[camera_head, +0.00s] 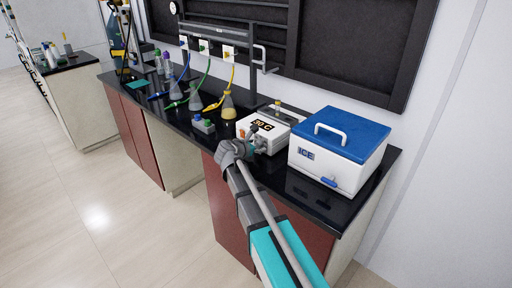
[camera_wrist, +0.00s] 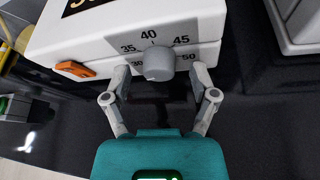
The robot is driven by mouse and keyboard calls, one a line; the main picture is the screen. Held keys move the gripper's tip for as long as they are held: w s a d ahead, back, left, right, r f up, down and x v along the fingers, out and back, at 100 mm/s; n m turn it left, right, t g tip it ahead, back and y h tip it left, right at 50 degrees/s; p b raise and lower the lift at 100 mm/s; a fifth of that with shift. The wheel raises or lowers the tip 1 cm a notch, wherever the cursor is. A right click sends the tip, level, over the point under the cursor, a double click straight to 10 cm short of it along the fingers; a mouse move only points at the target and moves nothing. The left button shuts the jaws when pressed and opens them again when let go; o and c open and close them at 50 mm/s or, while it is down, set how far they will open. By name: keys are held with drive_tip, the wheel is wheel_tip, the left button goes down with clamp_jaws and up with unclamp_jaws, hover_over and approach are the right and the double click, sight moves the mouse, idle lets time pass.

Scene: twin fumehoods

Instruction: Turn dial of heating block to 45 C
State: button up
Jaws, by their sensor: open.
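The heating block (camera_head: 271,130) is a white box on the black bench, with a dark display on top reading about 30 C in the head view. In the wrist view its white front (camera_wrist: 100,35) carries a grey round dial (camera_wrist: 159,63) on a grey scale marked 30, 35, 40, 45 and 50. The dial's pointer is hard to make out; I cannot tell its setting. My gripper (camera_wrist: 161,88) is open, its two fingers on either side below the dial and apart from it. In the head view my gripper (camera_head: 254,148) is at the block's front.
An orange switch (camera_wrist: 75,69) is left of the dial. A white ice box (camera_head: 322,165) with a blue lid stands close on the right.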

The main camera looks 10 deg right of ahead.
clamp_jaws()
drive_tip(key=shift+s+f+m, duration=0.1)
drive_tip(key=shift+m, duration=0.2)
idle(0.3)
drive_tip(key=shift+s+f+m+t+b, duration=0.1)
drive_tip(key=shift+m+t+b, duration=0.5)
drive_tip(key=shift+m+b, duration=0.15)
drive_tip(key=m+t+y+b, duration=0.1)
drive_tip(key=m+t+b, duration=0.1)
drive_tip(key=m, duration=0.2)
drive_tip(key=shift+d+f, duration=0.1)
drive_tip(key=shift+f, duration=0.05)
drive_tip(key=m+t+b, duration=0.2)
drive_tip(key=m+b, duration=0.1)
drive_tip(key=shift+f+m, duration=0.1)
drive_tip(key=shift+m, duration=0.15)
drive_tip(key=shift+m+t+h+b, duration=0.55)
drive_tip(key=shift+m+b, duration=0.5)
drive_tip(key=shift+m, duration=0.25)
